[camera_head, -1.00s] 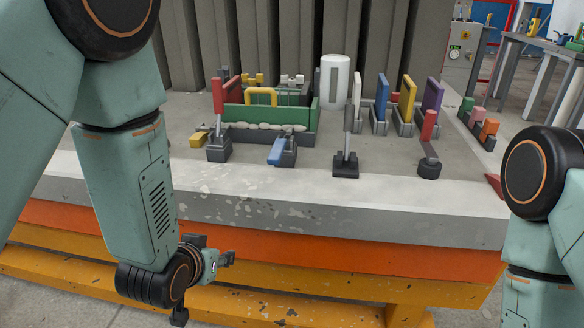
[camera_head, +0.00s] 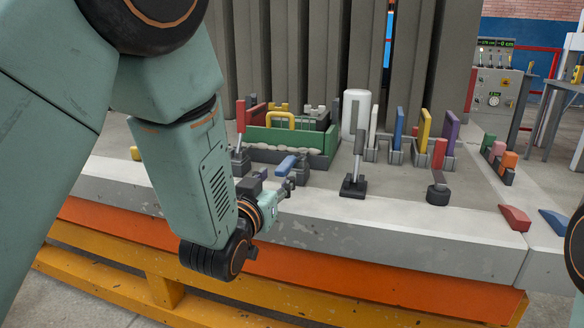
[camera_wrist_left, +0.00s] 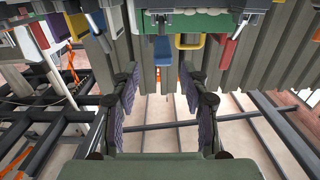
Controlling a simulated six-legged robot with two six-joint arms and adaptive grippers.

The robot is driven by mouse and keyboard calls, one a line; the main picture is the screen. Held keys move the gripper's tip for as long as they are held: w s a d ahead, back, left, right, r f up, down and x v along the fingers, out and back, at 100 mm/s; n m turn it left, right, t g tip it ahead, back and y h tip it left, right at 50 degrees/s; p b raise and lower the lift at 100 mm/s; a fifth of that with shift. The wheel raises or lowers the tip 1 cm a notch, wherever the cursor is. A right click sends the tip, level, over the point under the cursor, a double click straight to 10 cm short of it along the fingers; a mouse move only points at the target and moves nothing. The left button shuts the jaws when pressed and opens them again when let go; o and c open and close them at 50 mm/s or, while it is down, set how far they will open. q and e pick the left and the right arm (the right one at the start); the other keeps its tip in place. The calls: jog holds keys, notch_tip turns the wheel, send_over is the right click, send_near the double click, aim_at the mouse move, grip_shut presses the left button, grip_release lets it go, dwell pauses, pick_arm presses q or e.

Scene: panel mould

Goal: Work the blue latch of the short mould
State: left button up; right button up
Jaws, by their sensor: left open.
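The short mould, with a green side (camera_head: 280,139) and a yellow handle (camera_head: 280,121), sits on the grey table. The blue latch (camera_head: 286,165) lies in front of it, partly hidden by my left gripper. My left gripper (camera_head: 290,187) is at the front edge of the table, just in front of the latch. In the left wrist view, the picture is inverted; the open, empty fingers (camera_wrist_left: 160,82) stand either side of the blue latch (camera_wrist_left: 162,50), which appears beyond the tips and apart from them. My right gripper is not in view.
A red-handled lever (camera_head: 240,116) stands left of the latch and a black-handled lever (camera_head: 358,145) to its right. A red-topped lever (camera_head: 438,155) and coloured upright plates (camera_head: 424,130) stand further right. A red wedge (camera_head: 515,217) lies near the front edge, with bare tabletop left of it.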

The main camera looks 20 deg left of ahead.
aim_at(285, 163)
pick_arm(q)
jog(key=w+b, duration=0.1)
jog(key=w, duration=0.5)
jog(key=shift+w+b, duration=0.35)
jog(key=shift+w, duration=0.05)
jog(key=shift+w+a+r, duration=0.15)
jog(key=shift+w, duration=0.35)
jog(key=shift+w, duration=0.1)
grip_shut()
